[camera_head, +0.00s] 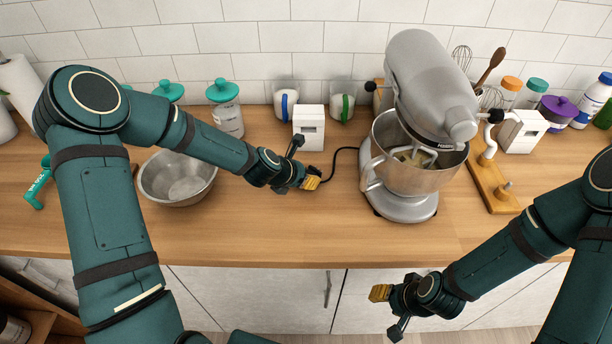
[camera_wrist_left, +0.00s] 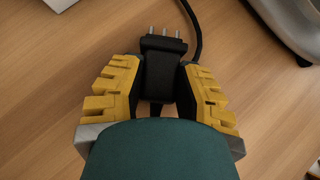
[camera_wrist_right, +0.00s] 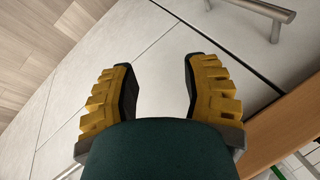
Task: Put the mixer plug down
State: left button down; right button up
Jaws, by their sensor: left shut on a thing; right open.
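The black mixer plug (camera_wrist_left: 162,68) is between the yellow-padded fingers of my left gripper (camera_wrist_left: 160,85), which is shut on it. Its metal prongs point away from the gripper, and its black cord (camera_wrist_left: 196,35) runs off upward in the left wrist view. In the head view my left gripper (camera_head: 312,180) is low over the wooden counter, left of the grey stand mixer (camera_head: 425,80). I cannot tell whether the plug touches the counter. The cord (camera_head: 340,152) runs to the mixer. My right gripper (camera_head: 388,308) is open and empty in front of the counter's edge.
A metal bowl (camera_head: 177,180) stands left of my left gripper. A white box (camera_head: 309,128) and two mugs stand behind it. A wooden rack (camera_head: 490,180) and several bottles are at the right. The counter in front of my left gripper (camera_head: 290,230) is clear.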

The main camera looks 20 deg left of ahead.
pick_arm(q)
jog(key=shift+f, duration=0.15)
jog(key=c, duration=0.7)
grip_release()
jog(key=shift+c, duration=0.2)
jog(key=shift+r+p, duration=0.5)
jog(key=shift+r, duration=0.1)
jog(key=p+v, duration=0.1)
jog(key=v, duration=1.1)
